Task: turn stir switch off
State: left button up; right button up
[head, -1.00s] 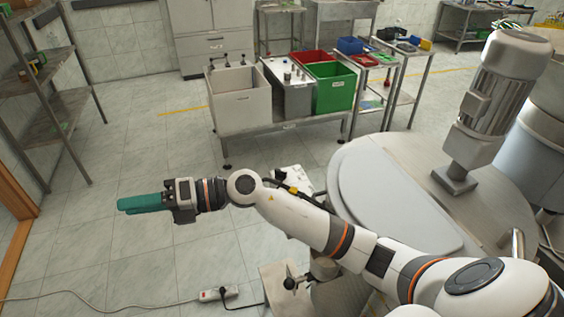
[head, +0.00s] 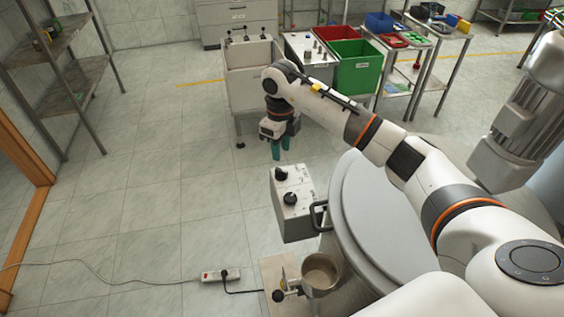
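A grey-white control box (head: 298,222) with two black rotary knobs stands beside the big round vessel, at the middle of the head view. The upper knob (head: 281,174) and the lower knob (head: 290,198) both show on its sloping top face. Their labels are too small to read, so I cannot tell which is the stir switch or how it is set. My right gripper (head: 281,148) has teal fingers pointing down, apart from the box and just above the upper knob in the picture. The fingers appear close together, with nothing seen between them. My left gripper is out of view.
The vessel's round lid (head: 375,225) lies under my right arm, with a motor (head: 530,125) at its right. A black handle (head: 319,216) sticks out beside the box. A metal cup (head: 321,272) and a power strip (head: 221,275) are lower.

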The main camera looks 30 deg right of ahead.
aim_at(281, 170)
notch_tip(281, 170, down, 6)
jog(key=shift+d+f+p, duration=0.1)
jog(key=shift+d+p, duration=0.05)
jog(key=shift+p, duration=0.75)
jog(key=shift+f, duration=0.75)
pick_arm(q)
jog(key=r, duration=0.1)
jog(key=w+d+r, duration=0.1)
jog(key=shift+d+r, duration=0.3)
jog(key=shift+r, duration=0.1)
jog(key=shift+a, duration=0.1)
pick_arm(e)
jog(key=shift+c, duration=0.5)
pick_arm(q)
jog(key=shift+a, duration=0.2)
pick_arm(e)
grip_shut()
